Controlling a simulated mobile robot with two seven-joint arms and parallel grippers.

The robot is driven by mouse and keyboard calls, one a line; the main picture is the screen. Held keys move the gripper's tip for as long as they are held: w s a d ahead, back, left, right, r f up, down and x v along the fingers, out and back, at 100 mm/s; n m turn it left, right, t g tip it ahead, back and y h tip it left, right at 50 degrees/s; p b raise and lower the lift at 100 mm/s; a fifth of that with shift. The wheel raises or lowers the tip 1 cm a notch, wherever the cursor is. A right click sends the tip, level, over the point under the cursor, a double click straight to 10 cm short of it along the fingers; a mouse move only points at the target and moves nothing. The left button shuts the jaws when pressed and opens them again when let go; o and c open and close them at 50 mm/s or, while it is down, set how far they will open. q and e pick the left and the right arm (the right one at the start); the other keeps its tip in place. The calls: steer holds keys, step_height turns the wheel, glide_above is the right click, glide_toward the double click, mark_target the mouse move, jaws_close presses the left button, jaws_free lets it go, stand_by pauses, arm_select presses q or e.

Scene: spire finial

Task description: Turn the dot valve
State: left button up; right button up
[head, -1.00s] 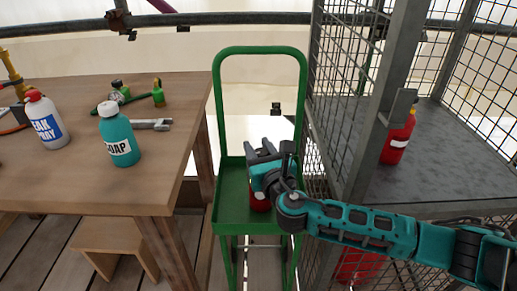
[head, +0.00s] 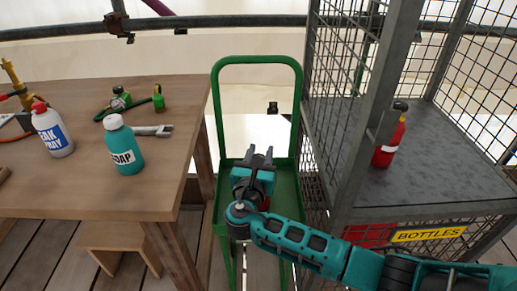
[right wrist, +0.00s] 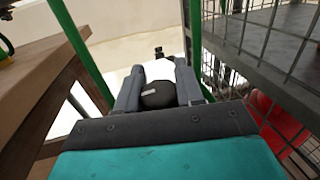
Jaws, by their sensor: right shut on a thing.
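My right gripper (head: 260,157) is over the tray of the green cart (head: 288,185), with its fingers pointing away from me. In the right wrist view its fingers are shut on a dark round knob (right wrist: 158,96) with a small pale mark. I cannot tell whether the mark is a dot or whether this knob is the dot valve. In the head view the gripper hides the held thing, apart from a bit of red beside the wrist. A red bottle (head: 389,142) with a black top stands on the cage shelf. My left gripper is not in view.
The metal cage (head: 440,180) stands close on the right, with a yellow BOTTLES sign (head: 429,234). The wooden table (head: 60,195) on the left holds a teal soap bottle (head: 123,150), a white spray bottle (head: 53,133), a green-ended hose and a wrench. The cart's handle rises behind.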

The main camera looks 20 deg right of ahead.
steer(key=shift+s+f+m+g+h, duration=0.15)
steer(key=shift+f+m+g+h, duration=0.1)
steer(key=shift+m+g+h, duration=0.75)
steer(key=shift+d+h, duration=0.1)
steer(key=shift+h, duration=0.2)
steer(key=o, duration=1.1)
steer(key=shift+c, duration=0.2)
steer(key=p+v, duration=0.2)
steer(key=v, duration=1.1)
